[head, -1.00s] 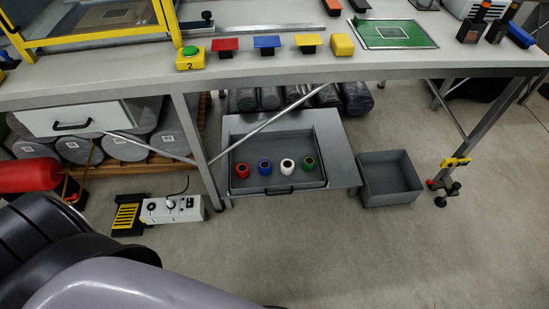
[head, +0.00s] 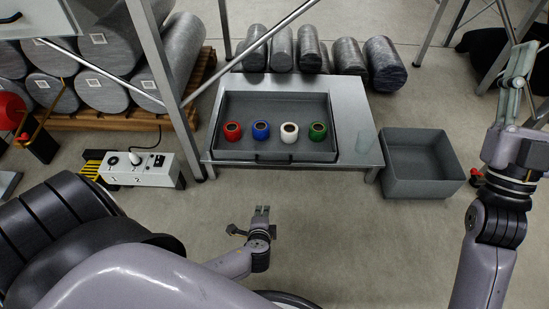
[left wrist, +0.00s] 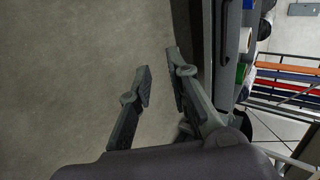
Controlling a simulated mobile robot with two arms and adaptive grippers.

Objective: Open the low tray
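The low tray (head: 229,147) is a shallow dark grey tray set in a low metal table (head: 345,110). It has a dark handle on its front edge and holds red (head: 232,131), blue (head: 261,130), white (head: 289,132) and green (head: 317,131) rolls. My left gripper (head: 262,210) is in front of the tray, low and apart from it. In the left wrist view its fingers (left wrist: 158,64) are spread with nothing between them. The tray's front and handle (left wrist: 223,28) show there to the right of the fingers. My right gripper (head: 522,62) is at the far right, away from the tray; its finger gap is unclear.
A grey open bin (head: 420,185) stands right of the low table. A white control box (head: 137,168) lies on the floor at left. Bench legs (head: 165,75) and a diagonal brace rise behind it. Wrapped rolls (head: 310,48) lie behind. The floor in front is clear.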

